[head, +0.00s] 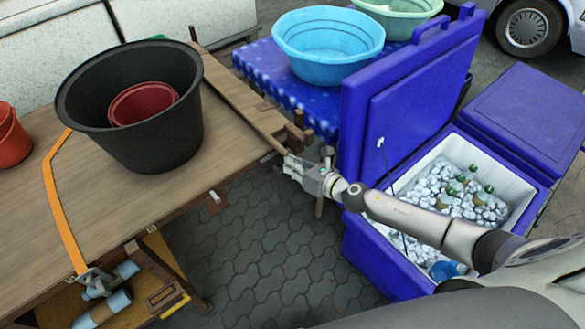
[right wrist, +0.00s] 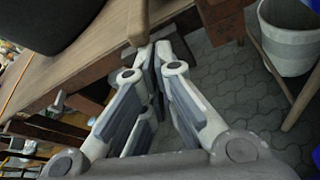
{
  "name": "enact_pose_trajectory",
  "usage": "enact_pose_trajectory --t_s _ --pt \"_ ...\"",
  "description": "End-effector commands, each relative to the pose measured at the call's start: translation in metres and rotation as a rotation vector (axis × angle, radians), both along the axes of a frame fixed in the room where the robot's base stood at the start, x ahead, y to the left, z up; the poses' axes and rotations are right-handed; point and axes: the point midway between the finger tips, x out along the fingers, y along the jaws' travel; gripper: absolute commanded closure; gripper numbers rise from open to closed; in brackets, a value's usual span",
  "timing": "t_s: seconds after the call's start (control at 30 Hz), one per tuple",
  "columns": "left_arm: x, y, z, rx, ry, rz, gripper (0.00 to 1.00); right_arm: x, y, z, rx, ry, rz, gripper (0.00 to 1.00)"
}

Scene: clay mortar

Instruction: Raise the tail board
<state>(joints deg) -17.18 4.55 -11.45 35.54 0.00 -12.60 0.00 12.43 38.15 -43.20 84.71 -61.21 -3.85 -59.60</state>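The long wooden board (head: 240,92) runs along the far right edge of the brown tabletop (head: 215,165); I take it to be the tail board. It looks roughly level with the top. My right gripper (head: 290,166) is at the board's near end, by the table's corner. In the right wrist view, its fingers (right wrist: 154,55) converge with little gap and look shut, close to the wooden edge (right wrist: 190,40). Whether they touch the wood cannot be told, and I see nothing held between them. My left gripper is not in view.
A black tub (head: 165,135) with a red pot (head: 140,104) stands on the tabletop. A blue cooler (head: 375,245) with raised lid stands right, beneath my right arm. Blue basin (head: 325,45) stands behind. Paving (head: 260,245) between is clear.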

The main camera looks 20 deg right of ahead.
Motion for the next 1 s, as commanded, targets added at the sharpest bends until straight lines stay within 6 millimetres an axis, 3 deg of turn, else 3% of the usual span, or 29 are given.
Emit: enact_pose_trajectory --t_s 0.5,1.0 --pt "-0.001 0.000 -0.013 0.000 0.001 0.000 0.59 0.007 -0.015 0.041 0.402 0.140 -0.006 1.00" --pt "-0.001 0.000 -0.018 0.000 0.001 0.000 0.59 0.010 -0.024 0.055 0.570 0.205 -0.006 1.00"
